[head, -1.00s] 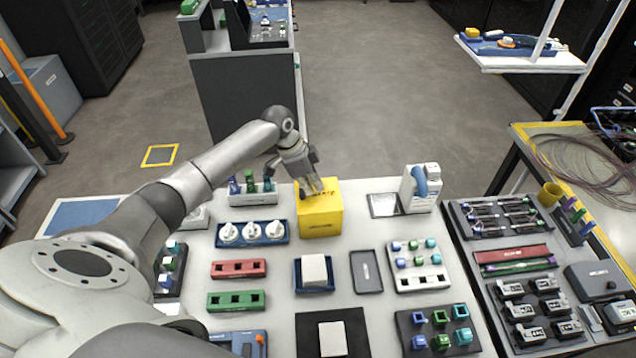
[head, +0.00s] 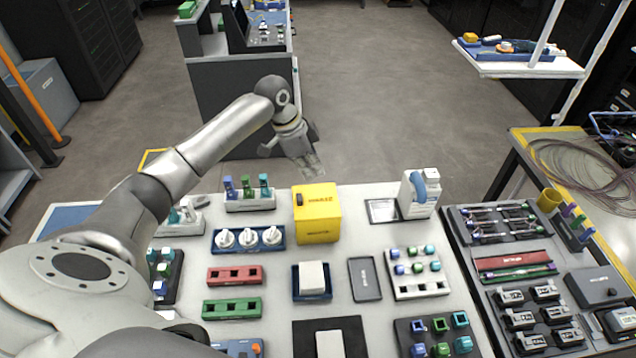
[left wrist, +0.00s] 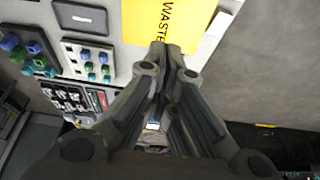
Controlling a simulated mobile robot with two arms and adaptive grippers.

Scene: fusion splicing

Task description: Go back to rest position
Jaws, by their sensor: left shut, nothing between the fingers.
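My left gripper (head: 312,166) is raised beyond the far edge of the white table, above and behind the yellow waste box (head: 318,226). Its fingers are shut with nothing between them, as the left wrist view (left wrist: 168,48) also shows. In that view the yellow box (left wrist: 150,20) with the word WASTE lies beyond the fingertips. In the head view a dark slot shows on top of the box. My right gripper is not in view.
The white table (head: 275,330) holds a blue tray with white round pieces (head: 250,251), red (head: 235,275) and green (head: 232,308) racks, and a white dispenser (head: 420,206). A dark side table (head: 468,242) stands at right. Open floor (head: 370,90) lies behind.

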